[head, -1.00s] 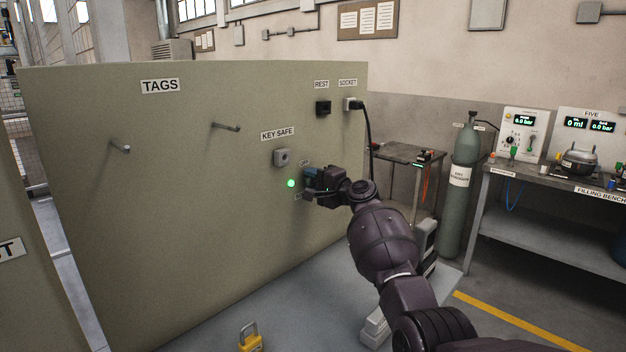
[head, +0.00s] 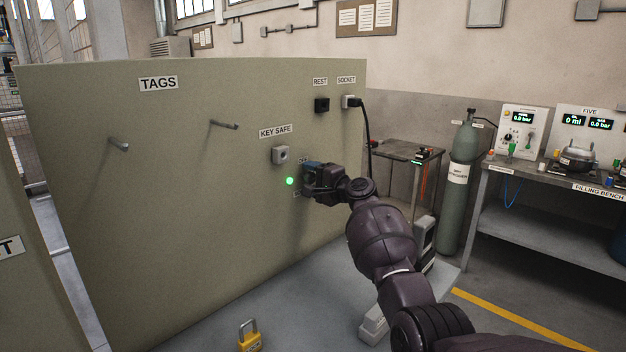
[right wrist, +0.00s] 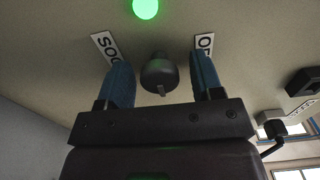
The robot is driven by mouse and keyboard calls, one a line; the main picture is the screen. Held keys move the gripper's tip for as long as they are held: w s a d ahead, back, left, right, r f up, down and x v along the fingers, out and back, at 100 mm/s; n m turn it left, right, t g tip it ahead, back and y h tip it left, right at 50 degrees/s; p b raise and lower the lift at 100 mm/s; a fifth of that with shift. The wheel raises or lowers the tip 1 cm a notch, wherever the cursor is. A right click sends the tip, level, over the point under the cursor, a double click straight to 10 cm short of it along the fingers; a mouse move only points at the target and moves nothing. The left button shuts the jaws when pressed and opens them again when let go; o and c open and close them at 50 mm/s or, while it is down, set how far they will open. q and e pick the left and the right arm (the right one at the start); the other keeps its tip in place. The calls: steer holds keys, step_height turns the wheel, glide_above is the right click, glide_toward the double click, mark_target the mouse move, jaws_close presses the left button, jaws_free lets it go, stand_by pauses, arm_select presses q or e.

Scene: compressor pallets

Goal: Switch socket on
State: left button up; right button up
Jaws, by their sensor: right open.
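The socket switch is a dark round knob (right wrist: 160,74) with a small pointer, on the panel between the two blue fingers of my right gripper (right wrist: 162,82) in the right wrist view. The fingers are open, one on each side of the knob; I cannot tell whether they touch it. In the head view my right gripper (head: 309,172) is at the panel and hides the knob. A green lamp (head: 289,181) is lit beside it. The socket (head: 349,101), under its SOCKET label, has a black plug and cable in it. My left gripper is out of view.
On the same green panel (head: 200,220) are a grey key safe (head: 280,155), a black rest holder (head: 322,105) and two tag pegs. A yellow padlock (head: 249,340) is below. A small table and a gas cylinder (head: 462,185) stand to the right.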

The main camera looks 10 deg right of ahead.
steer(key=shift+s+d, duration=0.2)
steer(key=shift+s, duration=0.05)
arm_select(q)
steer(key=p, duration=0.1)
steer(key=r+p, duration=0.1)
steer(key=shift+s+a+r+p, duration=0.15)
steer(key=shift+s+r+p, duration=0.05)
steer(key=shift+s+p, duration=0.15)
arm_select(e)
steer(key=v, duration=1)
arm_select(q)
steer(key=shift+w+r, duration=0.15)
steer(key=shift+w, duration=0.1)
arm_select(e)
steer(key=shift+s, duration=0.1)
steer(key=shift+f, duration=0.1)
